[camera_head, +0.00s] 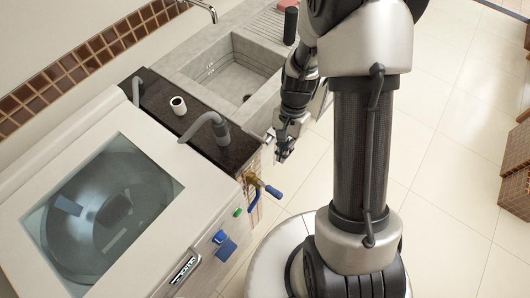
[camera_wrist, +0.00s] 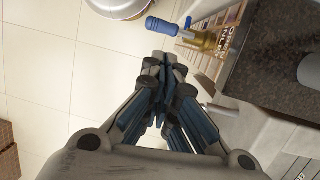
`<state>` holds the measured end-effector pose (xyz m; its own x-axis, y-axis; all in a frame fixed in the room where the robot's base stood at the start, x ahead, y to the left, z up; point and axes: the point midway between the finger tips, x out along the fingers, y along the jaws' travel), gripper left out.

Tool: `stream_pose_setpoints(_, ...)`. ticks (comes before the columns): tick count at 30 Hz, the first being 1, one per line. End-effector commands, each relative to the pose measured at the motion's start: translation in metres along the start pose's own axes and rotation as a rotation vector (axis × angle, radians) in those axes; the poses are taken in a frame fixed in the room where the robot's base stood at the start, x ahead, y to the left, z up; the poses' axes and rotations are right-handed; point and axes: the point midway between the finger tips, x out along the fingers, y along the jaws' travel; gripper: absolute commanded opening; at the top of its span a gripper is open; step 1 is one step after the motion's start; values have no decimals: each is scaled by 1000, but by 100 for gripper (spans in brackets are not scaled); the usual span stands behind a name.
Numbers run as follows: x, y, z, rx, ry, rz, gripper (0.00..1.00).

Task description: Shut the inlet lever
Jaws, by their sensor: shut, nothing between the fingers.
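The inlet lever is a blue-handled lever (camera_head: 272,191) on a brass valve (camera_head: 252,180) at the front corner of the dark counter. Its handle sticks out to the right in the head view. In the wrist view the blue handle (camera_wrist: 162,27) and brass valve (camera_wrist: 204,40) show near the top, just beyond my fingertips. My gripper (camera_head: 281,157) is shut and empty, with its fingers above and slightly right of the lever in the head view. In the wrist view its fingertips (camera_wrist: 165,62) are close to the handle; I see no clear contact.
A washer-like machine (camera_head: 190,200) with a glass lid stands left. The dark counter (camera_head: 160,103) carries a white cup (camera_head: 178,105) and grey bent pipes (camera_head: 207,122). A stone sink (camera_head: 236,70) lies behind. Tiled floor (camera_head: 440,150) is open right; brown boxes (camera_head: 516,170) stand at the edge.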

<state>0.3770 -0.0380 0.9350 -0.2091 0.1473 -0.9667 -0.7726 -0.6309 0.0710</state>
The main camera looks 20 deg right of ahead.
Motion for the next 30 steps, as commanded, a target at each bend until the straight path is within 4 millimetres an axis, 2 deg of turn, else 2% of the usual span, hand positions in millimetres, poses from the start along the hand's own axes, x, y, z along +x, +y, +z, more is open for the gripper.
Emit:
stream_pose_setpoints(4,4,4,5,64,-25,-1,0)
stream_pose_setpoints(8,22,4,6,63,-26,0,0)
stream_pose_setpoints(21,113,4,6,58,-23,0,0)
stream_pose_setpoints(25,129,3,7,59,-22,-1,0)
stream_pose_setpoints(30,139,3,7,57,-21,-1,0)
